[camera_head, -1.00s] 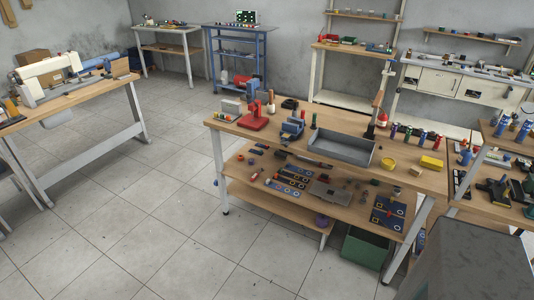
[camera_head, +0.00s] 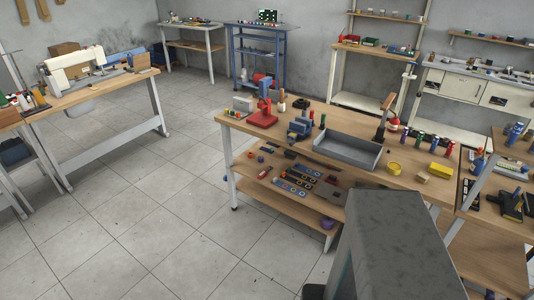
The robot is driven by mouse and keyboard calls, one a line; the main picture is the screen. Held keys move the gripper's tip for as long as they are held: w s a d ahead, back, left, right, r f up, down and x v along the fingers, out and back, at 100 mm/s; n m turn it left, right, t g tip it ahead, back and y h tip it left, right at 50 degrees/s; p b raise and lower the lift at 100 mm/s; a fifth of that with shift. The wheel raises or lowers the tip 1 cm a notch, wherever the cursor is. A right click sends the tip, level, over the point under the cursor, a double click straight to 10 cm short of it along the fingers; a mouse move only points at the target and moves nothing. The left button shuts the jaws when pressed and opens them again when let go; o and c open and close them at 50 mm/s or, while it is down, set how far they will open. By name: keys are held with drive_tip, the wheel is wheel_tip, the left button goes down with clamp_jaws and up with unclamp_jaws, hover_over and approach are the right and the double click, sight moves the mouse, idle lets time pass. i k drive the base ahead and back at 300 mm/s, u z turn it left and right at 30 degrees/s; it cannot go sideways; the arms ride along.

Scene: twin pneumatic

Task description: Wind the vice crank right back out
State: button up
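A small blue vice-like tool (camera_head: 300,127) stands on the wooden workbench (camera_head: 410,178), left of a grey metal tray (camera_head: 347,149). It is small and far off, and I cannot make out its crank or how far its jaws are apart. My gripper is not in view.
A red tool (camera_head: 263,116) stands left of the blue one. Bottles, a yellow box (camera_head: 441,170) and a yellow ring (camera_head: 394,168) are on the bench's right side. A large grey shape in the near foreground hides part of the lower shelf. The tiled floor (camera_head: 170,220) at left is clear.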

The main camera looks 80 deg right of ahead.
sight(292, 142)
drive_tip(key=u, duration=0.6)
drive_tip(key=k, duration=0.1)
drive_tip(key=z, duration=0.9)
drive_tip(key=i, duration=0.5)
drive_tip(key=z, duration=3.8)
drive_tip(key=i, duration=0.1)
drive_tip(key=u, duration=2.6)
